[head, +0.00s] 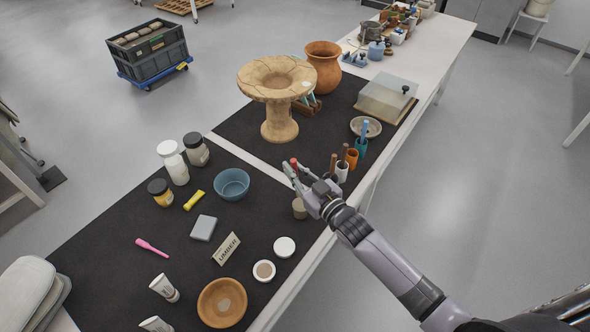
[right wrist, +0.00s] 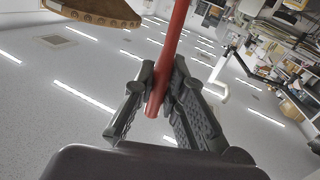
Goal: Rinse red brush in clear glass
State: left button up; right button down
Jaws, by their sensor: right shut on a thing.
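My right gripper (head: 298,174) is shut on the red brush (right wrist: 173,42), whose red handle runs between the fingers in the right wrist view. In the head view only a small red part of the brush (head: 294,162) shows at the fingertips. The brush's bristle end cannot be made out. A small brownish, glass-like cup (head: 300,209) stands just below the gripper, near the table's right edge; it may be the clear glass with tinted water, but I cannot tell. My left gripper is not in view.
Orange, white and teal holders with tools (head: 352,158) stand just right of the gripper. A clay pedestal bowl (head: 279,125) is behind it. A blue bowl (head: 232,184), an UMBER card (head: 226,248) and a white jar (head: 284,247) lie on the near dark mat.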

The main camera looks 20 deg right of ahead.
aim_at(296, 164)
jog(key=shift+r, duration=0.15)
dwell(0.3)
notch_tip(296, 164, up, 3)
jog(key=p, duration=0.3)
dwell(0.3)
